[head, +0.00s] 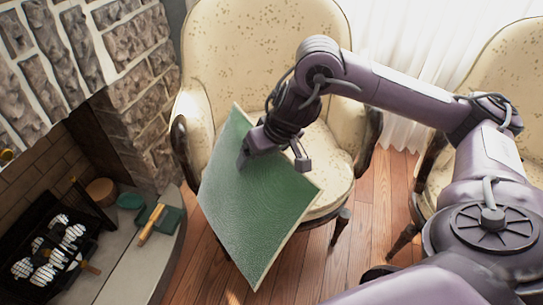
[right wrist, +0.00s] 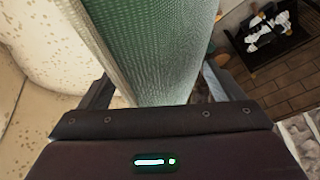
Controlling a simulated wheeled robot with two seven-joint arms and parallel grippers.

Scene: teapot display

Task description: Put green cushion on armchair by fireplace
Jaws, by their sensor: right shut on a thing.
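The green cushion (head: 258,198) is a flat square with pale edges, held tilted in front of the armchair by the fireplace. In the right wrist view the cushion (right wrist: 155,45) stands between the two fingers (right wrist: 155,92). The armchair (head: 262,45) is cream with small spots and dark wooden arms and legs. The cushion hides part of its seat and its left front. Whether the cushion touches the seat I cannot tell. My left gripper is not in view.
A second cream armchair (head: 500,75) is at the right. Bare wooden floor (head: 375,200) lies between the chairs.

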